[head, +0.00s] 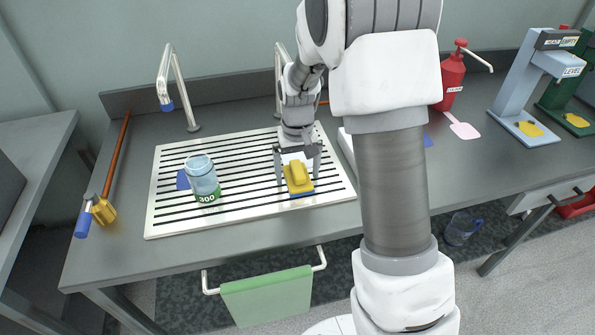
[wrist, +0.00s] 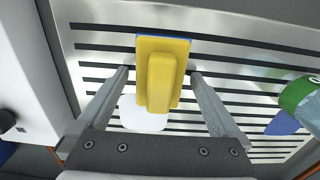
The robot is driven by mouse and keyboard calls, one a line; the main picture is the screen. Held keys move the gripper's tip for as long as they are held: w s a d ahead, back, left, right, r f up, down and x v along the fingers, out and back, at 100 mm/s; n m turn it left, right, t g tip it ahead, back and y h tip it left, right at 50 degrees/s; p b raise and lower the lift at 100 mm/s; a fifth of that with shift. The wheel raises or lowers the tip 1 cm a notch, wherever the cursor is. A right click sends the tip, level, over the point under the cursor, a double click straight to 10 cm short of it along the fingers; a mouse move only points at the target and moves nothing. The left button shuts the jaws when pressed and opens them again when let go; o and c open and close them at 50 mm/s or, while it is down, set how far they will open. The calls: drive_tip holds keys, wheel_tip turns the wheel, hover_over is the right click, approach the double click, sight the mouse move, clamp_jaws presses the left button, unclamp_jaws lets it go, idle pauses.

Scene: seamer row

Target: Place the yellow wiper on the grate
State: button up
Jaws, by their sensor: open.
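The yellow wiper (head: 298,177) is a yellow block with a raised grip and a blue edge underneath. It lies on the right part of the slotted white grate (head: 236,205) on the counter. In the wrist view the wiper (wrist: 161,72) sits between the fingertips of my gripper (wrist: 160,74). My gripper (head: 298,172) is open, pointing down, with one finger on either side of the wiper and a visible gap at each side. A white rounded patch shows beside the wiper on the grate in the wrist view.
A clear jar with a green 300 label (head: 203,180) stands on the grate's left part, with a blue piece (head: 182,180) beside it. A brush (head: 104,211) lies left of the grate. A red pump bottle (head: 451,82) and dispensers (head: 535,85) stand at right.

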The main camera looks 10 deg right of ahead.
sight(298, 168)
wheel_tip(298, 168, up, 12)
drive_tip(key=p, duration=0.2)
drive_tip(key=s+r+t, duration=0.3)
drive_tip(key=s+r, duration=0.7)
drive_tip(key=s+r+t, duration=0.1)
drive_tip(key=s+t, duration=0.1)
drive_tip(key=s, duration=1.1)
drive_tip(key=shift+s+t, duration=0.25)
drive_tip(key=shift+t, duration=0.05)
drive_tip(key=shift+a+r, duration=0.1)
wheel_tip(298, 168, up, 9)
drive_tip(key=p, duration=0.9)
drive_tip(key=shift+f, duration=0.2)
